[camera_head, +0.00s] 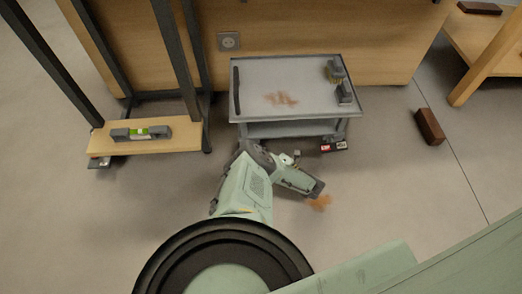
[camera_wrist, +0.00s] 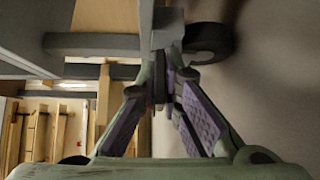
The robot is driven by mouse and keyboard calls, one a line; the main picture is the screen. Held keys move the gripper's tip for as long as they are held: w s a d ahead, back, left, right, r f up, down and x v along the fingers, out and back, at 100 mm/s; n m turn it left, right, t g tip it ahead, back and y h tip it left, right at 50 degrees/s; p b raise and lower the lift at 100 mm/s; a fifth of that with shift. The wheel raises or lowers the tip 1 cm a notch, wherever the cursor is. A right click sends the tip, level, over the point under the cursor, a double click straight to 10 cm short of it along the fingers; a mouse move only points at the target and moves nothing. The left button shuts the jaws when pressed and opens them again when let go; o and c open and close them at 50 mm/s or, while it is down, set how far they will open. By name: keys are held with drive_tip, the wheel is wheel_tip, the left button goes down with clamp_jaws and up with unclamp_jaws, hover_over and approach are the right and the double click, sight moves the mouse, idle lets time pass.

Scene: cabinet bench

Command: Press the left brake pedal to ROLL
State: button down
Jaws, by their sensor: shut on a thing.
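In the wrist view my gripper (camera_wrist: 168,78) has its fingertips close together, shut on a narrow dark part under the cart's grey caster bracket (camera_wrist: 168,25). I cannot tell whether this part is the left brake pedal. A dark caster wheel (camera_wrist: 208,42) is just right of the fingertips. In the head view the grey cart (camera_head: 300,112) stands in front of the wooden bench, and my arm hides its front-left corner. The left pedal and its label cannot be made out there. A red pedal (camera_head: 326,148) and a dark pedal with pale lettering (camera_head: 341,146) show at the cart's front-right corner.
A level (camera_head: 140,133) rests on a wooden shelf to the left. A brown block (camera_head: 429,127) lies on the floor to the right.

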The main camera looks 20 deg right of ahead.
drive_tip(key=shift+f+m+t+y+b, duration=0.5)
drive_tip(key=shift+f+m+t+b, duration=0.15)
drive_tip(key=shift+m+t, duration=0.35)
drive_tip(key=shift+r+m, duration=0.15)
drive_tip(key=shift+m, duration=0.25)
drive_tip(key=c, duration=1.8)
unclamp_jaws()
drive_tip(key=shift+o, duration=0.2)
drive_tip(key=shift+s, duration=0.1)
drive_tip(key=v, duration=0.5)
drive_tip(key=shift+s+d, duration=0.15)
drive_tip(key=shift+s, duration=0.05)
drive_tip(key=shift+s+d, duration=0.1)
drive_tip(key=shift+d, duration=0.1)
drive_tip(key=shift+s+d+f, duration=0.1)
drive_tip(key=shift+s, duration=0.25)
drive_tip(key=shift+s+d+f, duration=0.15)
drive_tip(key=shift+s, duration=0.2)
